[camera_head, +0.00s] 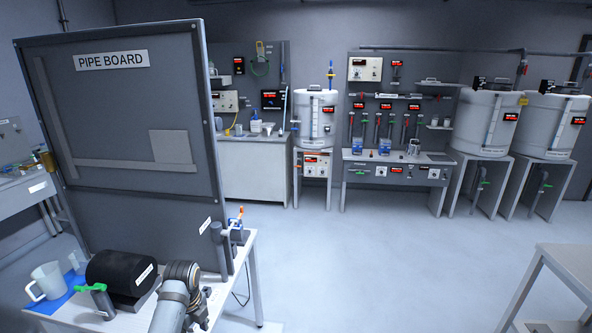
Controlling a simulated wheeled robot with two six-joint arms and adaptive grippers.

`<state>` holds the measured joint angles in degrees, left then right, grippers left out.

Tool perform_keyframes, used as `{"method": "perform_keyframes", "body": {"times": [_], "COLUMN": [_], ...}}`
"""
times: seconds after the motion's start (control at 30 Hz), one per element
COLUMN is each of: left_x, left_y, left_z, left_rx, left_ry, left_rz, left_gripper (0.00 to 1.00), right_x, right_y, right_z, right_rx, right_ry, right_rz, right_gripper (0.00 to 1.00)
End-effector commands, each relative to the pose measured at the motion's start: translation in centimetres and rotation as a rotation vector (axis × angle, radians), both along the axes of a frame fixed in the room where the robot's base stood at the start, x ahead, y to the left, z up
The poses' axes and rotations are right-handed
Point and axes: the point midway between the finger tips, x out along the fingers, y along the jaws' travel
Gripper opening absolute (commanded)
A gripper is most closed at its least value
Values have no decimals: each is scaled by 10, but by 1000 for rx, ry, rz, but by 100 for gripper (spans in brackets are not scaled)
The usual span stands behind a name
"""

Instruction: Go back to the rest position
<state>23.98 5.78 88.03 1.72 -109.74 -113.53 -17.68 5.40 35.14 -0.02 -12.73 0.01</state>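A jointed grey part that looks like one of my arm links rises from the bottom edge, in front of the left bench. I cannot make out a gripper or fingertips on it. My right arm and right gripper are out of view. No held object can be seen.
The tall pipe board (120,120) stands on the left bench (252,285), with a black cylinder (121,271) and a white jug (46,282) before it. A table (572,262) stands at the lower right. Large tanks (487,122) line the back. The middle floor (375,265) is clear.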

Motion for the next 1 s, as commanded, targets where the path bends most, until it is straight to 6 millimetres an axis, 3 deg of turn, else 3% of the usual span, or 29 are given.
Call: {"method": "perform_keyframes", "body": {"times": [0.1, 0.27, 0.5, 0.67, 1.0], "left_x": [-18, -48, -113, -152, -208], "left_y": [0, -2, -8, -13, -22], "left_z": [-14, -31, -47, -43, -23], "left_rx": [0, -13, -79, -149, -290], "left_ry": [-30, -88, -204, -268, -326], "left_rz": [148, 402, 918, 1234, 1699], "left_gripper": [50, 50, 50, 50, 50], "right_x": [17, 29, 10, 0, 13], "right_y": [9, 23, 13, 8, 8], "right_z": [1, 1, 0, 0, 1], "right_rx": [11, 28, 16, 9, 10], "right_ry": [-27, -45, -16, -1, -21], "right_rz": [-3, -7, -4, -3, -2], "right_gripper": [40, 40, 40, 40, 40]}}
